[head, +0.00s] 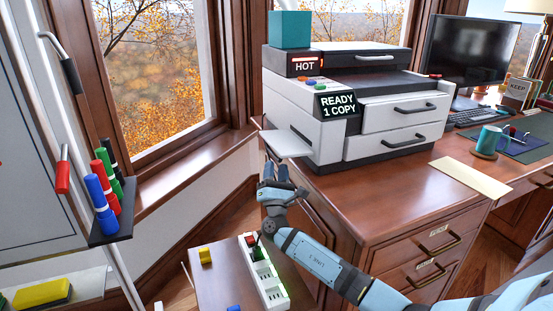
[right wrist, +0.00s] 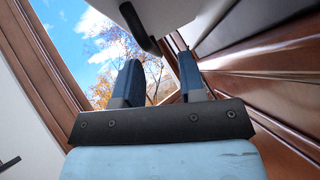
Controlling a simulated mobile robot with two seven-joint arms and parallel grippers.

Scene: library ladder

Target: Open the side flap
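The white and dark grey printer (head: 325,105) stands on the wooden desk. A white panel (head: 287,144) sticks out roughly level from its left side, beside a dark slot; I take it for the side flap. My right gripper (head: 275,172) is just below this panel, pointing up, with its fingers apart and nothing between them. In the right wrist view the underside of a white panel (right wrist: 180,14) with a dark bar (right wrist: 139,28) shows beyond the open fingers (right wrist: 159,80). I cannot tell whether they touch it. My left gripper is out of view.
The desk's wooden side and the window frame (head: 190,165) are close around the gripper. A power strip (head: 263,275) lies on a low wooden surface below. A whiteboard with a marker tray (head: 110,232) stands left. A teal box (head: 289,30) sits on the printer.

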